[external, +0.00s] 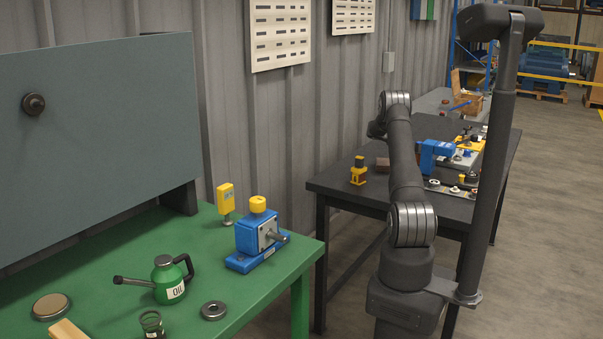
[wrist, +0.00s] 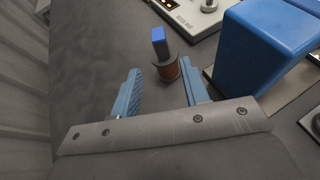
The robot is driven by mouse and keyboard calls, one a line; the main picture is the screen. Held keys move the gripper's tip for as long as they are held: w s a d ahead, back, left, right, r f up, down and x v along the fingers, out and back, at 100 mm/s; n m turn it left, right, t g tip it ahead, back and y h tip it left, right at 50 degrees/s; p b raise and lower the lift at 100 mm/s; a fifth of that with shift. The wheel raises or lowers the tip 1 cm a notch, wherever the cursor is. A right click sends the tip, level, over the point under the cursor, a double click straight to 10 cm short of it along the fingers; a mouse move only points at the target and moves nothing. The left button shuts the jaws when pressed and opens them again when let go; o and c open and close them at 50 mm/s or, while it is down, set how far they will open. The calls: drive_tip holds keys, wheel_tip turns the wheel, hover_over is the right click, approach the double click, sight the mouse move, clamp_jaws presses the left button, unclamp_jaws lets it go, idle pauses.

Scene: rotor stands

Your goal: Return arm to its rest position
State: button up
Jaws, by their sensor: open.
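My gripper (wrist: 159,72) is open in the wrist view, with its two blue fingers apart and nothing held between them. A small upright part with a brown coil-like body and a blue top (wrist: 166,68) stands on the dark table just beyond the fingertips. A large blue block (wrist: 265,50) stands close to the right of the fingers. In the external view my arm (external: 405,165) rises from its base and bends over at the top, above the near part of the dark table (external: 345,185). My gripper is hidden behind the arm there.
A blue machine (external: 432,155) and several small parts stand on the dark table. A yellow part (external: 358,170) stands near its left side. A grey wall (external: 290,110) runs behind. A green bench (external: 110,260) with an oil can (external: 168,280) and blue vise-like unit (external: 259,240) is at left.

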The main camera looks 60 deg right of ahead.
sight(419, 146)
drive_tip(key=x, duration=1.2)
drive_tip(key=shift+a+f, duration=0.1)
drive_tip(key=shift+f, duration=0.15)
drive_tip(key=shift+w, duration=0.1)
